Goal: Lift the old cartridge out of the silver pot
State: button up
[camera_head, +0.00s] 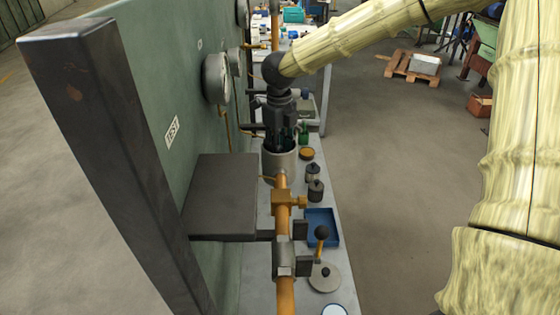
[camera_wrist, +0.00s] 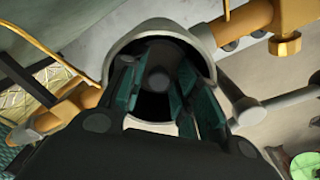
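The silver pot (camera_head: 279,164) stands in the pipe line beside the green panel, with its mouth upward. My gripper (camera_head: 281,141) points down into the pot's mouth from above. In the wrist view the pot's grey rim (camera_wrist: 128,42) surrounds the fingertips of my gripper (camera_wrist: 160,90). The fingers stand apart, one on each side of a dark round piece, the cartridge's top (camera_wrist: 158,79), deep in the shadowed pot. A dark gap shows between the fingers and this piece. The cartridge's lower part is hidden. In the head view the cartridge is hidden.
A dark shelf plate (camera_head: 220,197) juts from the green panel (camera_head: 185,110) near the pot. Orange pipe (camera_head: 284,222) runs forward from the pot. On the bench are dark-lidded jars (camera_head: 316,190), a blue tray (camera_head: 322,228) and a round lid (camera_head: 324,277). Open floor lies right.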

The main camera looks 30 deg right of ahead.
grip_shut()
dwell(0.3)
